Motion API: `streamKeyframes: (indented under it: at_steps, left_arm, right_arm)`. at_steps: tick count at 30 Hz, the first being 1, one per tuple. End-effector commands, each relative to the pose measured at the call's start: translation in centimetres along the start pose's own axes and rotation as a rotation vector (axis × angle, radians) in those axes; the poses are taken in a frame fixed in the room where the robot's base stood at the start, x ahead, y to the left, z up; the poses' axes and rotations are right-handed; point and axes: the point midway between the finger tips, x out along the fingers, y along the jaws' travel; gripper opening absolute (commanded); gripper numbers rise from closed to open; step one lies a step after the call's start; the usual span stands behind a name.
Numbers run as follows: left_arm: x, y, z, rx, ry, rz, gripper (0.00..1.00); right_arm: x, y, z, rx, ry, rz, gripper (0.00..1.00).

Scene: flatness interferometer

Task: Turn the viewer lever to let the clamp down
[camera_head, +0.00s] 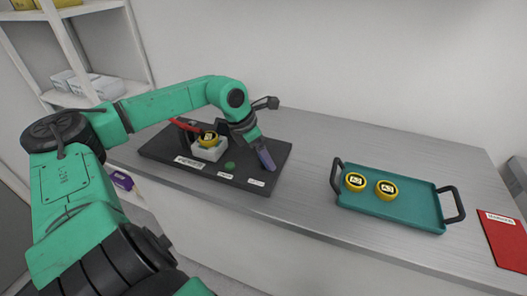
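The flatness interferometer stands on a black base plate (215,178) on the bench. A red lever (184,125) shows at its back left, beside dark upright parts. A yellow round piece with a dark-and-white label (209,138) sits on a white block (207,152) on the plate. My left gripper (265,156) hangs over the right part of the plate, to the right of the block and apart from the lever. Its purple fingers point down and overlap in this view, so their opening is unclear. Part of the apparatus behind my wrist is hidden. My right gripper is not in view.
A teal tray (420,219) with black handles holds two yellow round pieces (355,181) (387,189) on the right. A red folder (506,240) lies at the far right. The bench between plate and tray is clear. Shelves (128,50) stand behind on the left.

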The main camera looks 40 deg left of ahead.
Motion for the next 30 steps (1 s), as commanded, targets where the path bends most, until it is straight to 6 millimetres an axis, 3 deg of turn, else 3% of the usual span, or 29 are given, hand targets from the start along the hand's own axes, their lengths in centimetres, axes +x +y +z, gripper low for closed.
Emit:
streamKeyframes:
  at_steps: [10, 21, 30]
  left_arm:
    - [-0.4, 0.2, 0.3, 0.298, -0.004, -0.128, 0.34]
    - [-0.1, 0.4, 0.3, 0.581, -0.002, -0.242, 0.34]
    - [-0.1, 0.5, 0.2, 0.704, 0.0, -0.289, 0.34]
  right_arm:
    - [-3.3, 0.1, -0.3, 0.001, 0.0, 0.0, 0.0]
    - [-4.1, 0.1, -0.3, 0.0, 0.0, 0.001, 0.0]
    - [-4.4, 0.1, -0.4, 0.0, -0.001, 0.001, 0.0]
